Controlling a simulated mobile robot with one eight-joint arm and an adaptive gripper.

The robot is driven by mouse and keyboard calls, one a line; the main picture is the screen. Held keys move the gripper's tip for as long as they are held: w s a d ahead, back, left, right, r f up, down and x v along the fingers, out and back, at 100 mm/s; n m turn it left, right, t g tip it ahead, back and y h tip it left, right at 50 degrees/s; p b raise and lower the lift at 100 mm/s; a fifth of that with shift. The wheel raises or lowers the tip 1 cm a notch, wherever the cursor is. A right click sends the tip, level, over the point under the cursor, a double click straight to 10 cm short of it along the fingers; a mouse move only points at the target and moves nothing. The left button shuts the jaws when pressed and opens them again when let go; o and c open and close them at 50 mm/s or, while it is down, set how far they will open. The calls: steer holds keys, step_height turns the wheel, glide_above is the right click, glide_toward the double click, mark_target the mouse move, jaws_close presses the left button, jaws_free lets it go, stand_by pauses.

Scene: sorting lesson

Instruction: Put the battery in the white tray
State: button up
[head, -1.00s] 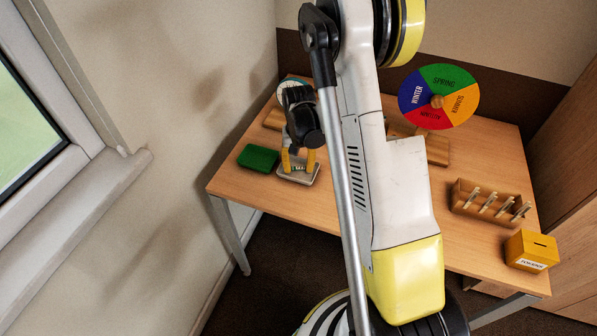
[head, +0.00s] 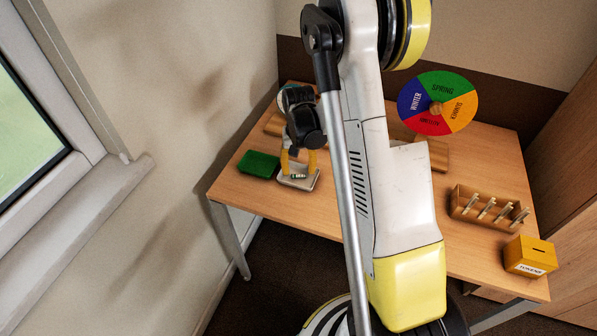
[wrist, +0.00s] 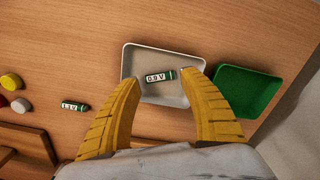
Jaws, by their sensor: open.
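The white tray (wrist: 152,97) lies under my gripper in the wrist view; it also shows in the head view (head: 290,184). A green battery labelled 0.9 V (wrist: 160,76) lies flat inside it. My gripper (wrist: 184,78) is open above the tray, its yellow fingers apart on either side with nothing held between them. In the head view my gripper (head: 299,168) is over the tray. A second green battery, its label seeming to read 1.1 V (wrist: 75,106), lies on the bare table, left of the tray in the wrist view.
A green tray (wrist: 246,91) stands right beside the white one. Red, yellow and white round pieces (wrist: 11,81) lie at the wrist view's left. A season wheel (head: 437,104), a wooden peg rack (head: 489,208) and a yellow token box (head: 530,257) stand farther right on the table.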

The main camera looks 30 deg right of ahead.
step_height(320, 180, up, 10)
steer(key=p, duration=0.3)
step_height(320, 180, up, 13)
steer(key=n+t, duration=0.2)
steer(key=t, duration=0.1)
glide_above(298, 176)
steer(key=s+a, duration=0.5)
steer(key=a, duration=0.2)
steer(key=s+a+r+n+t, duration=0.2)
steer(key=s+a, duration=0.2)
steer(key=s, duration=0.2)
steer(key=s+a+r+n+t, duration=0.1)
steer(key=s+a+r+t, duration=0.1)
steer(key=s, duration=0.4)
steer(key=shift+s+a+r+n, duration=0.35)
steer(key=shift+a+r, duration=0.45)
steer(key=shift+a, duration=0.3)
